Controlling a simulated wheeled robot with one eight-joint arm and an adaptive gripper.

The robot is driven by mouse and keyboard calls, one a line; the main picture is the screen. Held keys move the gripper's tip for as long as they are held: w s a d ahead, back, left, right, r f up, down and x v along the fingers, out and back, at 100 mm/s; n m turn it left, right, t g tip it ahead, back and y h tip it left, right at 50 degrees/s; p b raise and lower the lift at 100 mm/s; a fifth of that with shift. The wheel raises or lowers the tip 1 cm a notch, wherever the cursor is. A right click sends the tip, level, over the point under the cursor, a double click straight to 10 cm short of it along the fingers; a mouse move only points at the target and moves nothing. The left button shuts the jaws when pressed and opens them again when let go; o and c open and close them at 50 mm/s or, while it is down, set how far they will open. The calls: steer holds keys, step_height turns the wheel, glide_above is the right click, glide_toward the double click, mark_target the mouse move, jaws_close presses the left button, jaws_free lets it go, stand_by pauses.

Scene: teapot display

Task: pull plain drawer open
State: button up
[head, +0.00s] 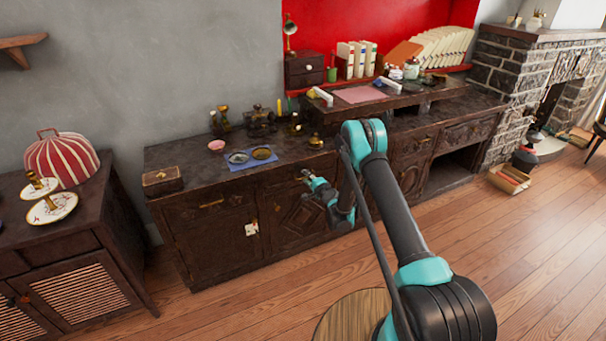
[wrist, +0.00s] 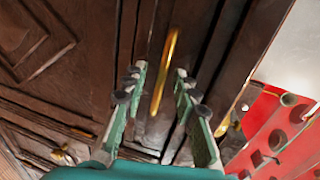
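A plain dark wooden drawer front (wrist: 192,32) with a slim brass handle (wrist: 165,72) fills the middle of the wrist view. In the head view my gripper (head: 307,178) is at the front of the long dark sideboard (head: 170,205), by its middle upper drawer, and partly hides that drawer. My gripper (wrist: 159,82) is open in the wrist view. Its fingers are on either side of the handle, with gaps between them and the brass. I cannot tell how deep the handle lies between the fingertips. No drawer gap shows.
Carved doors (head: 298,225) lie below the drawer. The sideboard top holds a blue mat (head: 240,166), a pink bowl (head: 216,145) and several brass pieces. A round wooden stool (head: 352,316) stands in front. The floor (head: 240,310) to the left is clear.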

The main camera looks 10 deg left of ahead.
steer(key=shift+w+a, duration=0.1)
steer(key=shift+w, duration=0.05)
steer(key=shift+c, duration=0.6)
jaws_close()
